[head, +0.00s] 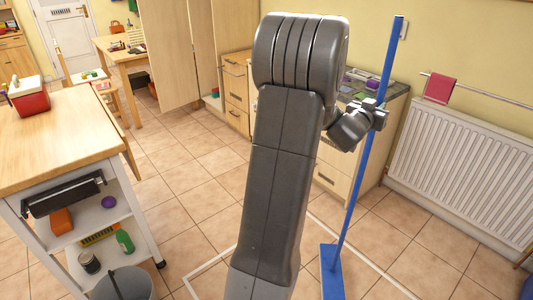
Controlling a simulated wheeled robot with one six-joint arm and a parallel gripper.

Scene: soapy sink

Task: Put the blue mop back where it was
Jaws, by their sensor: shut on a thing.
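The blue mop has a long blue handle (391,65) that rises, slightly tilted, from a flat blue head (331,273) low in the head view. My gripper (373,117) is shut on the upper part of the handle. The mop head is over the tiled floor, near a white line marked there. I cannot tell whether it touches the tiles. My arm fills the middle of the view and hides part of the floor and the cabinets behind it.
A white radiator (465,165) with a red cloth (440,89) on a rail stands at the right. A wooden-topped trolley (58,127) and a grey bucket (124,284) are at the left. Drawers and a counter stand behind my arm. Tiled floor is open between.

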